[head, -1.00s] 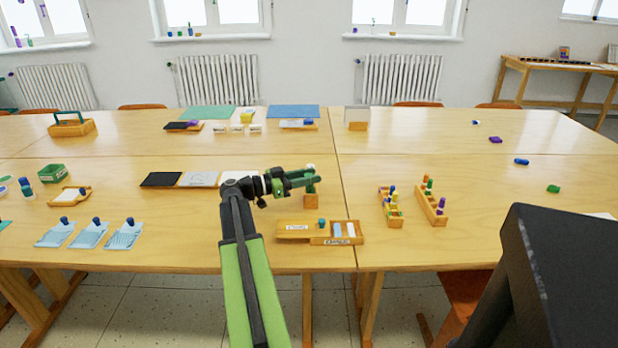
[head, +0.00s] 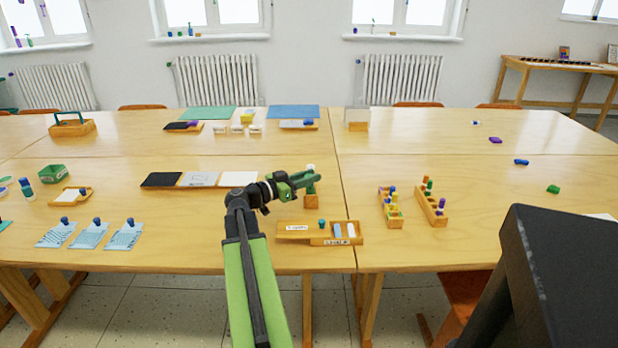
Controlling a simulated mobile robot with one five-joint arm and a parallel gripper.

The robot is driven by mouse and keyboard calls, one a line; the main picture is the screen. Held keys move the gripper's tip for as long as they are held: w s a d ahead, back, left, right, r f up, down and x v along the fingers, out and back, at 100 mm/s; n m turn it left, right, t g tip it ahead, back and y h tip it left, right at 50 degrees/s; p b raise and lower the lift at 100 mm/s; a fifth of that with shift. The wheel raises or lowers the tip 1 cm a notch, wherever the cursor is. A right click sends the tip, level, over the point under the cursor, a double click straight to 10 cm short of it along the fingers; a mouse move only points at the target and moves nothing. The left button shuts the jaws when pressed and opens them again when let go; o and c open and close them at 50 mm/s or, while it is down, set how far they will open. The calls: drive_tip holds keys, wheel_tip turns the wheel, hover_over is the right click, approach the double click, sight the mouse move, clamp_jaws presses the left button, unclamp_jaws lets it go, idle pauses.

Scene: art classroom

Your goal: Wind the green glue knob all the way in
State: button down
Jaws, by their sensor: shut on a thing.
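A small glue stick (head: 311,188) with a green body stands upright in a wooden block (head: 311,202) on the near middle table. Its pale top shows just above my gripper. My gripper (head: 310,178) reaches in from the left at the height of the stick and is shut on it. The green jaws and the green stick blend together at this size. The knob itself is hidden or too small to make out, so I cannot tell how far it is wound.
A wooden tray (head: 293,237) with small pieces lies in front of the block. Two wooden racks (head: 437,221) with coloured pegs stand to the right. Black, grey and white sheets (head: 198,180) lie to the left.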

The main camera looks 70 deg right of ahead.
drive_tip(key=shift+s+a+n+t+h, duration=0.1)
drive_tip(key=shift+n+t+h, duration=0.25)
drive_tip(key=shift+n+t, duration=0.2)
drive_tip(key=shift+s+a+n+t+h, duration=0.1)
drive_tip(key=shift+n+t+h, duration=0.3)
drive_tip(key=shift+t, duration=0.25)
drive_tip(key=shift+w+d+n+t, duration=0.2)
drive_tip(key=shift+w+n+t, duration=0.05)
drive_tip(key=shift+n+t, duration=0.15)
drive_tip(key=c, duration=1.5)
unclamp_jaws()
drive_tip(key=shift+a, duration=0.15)
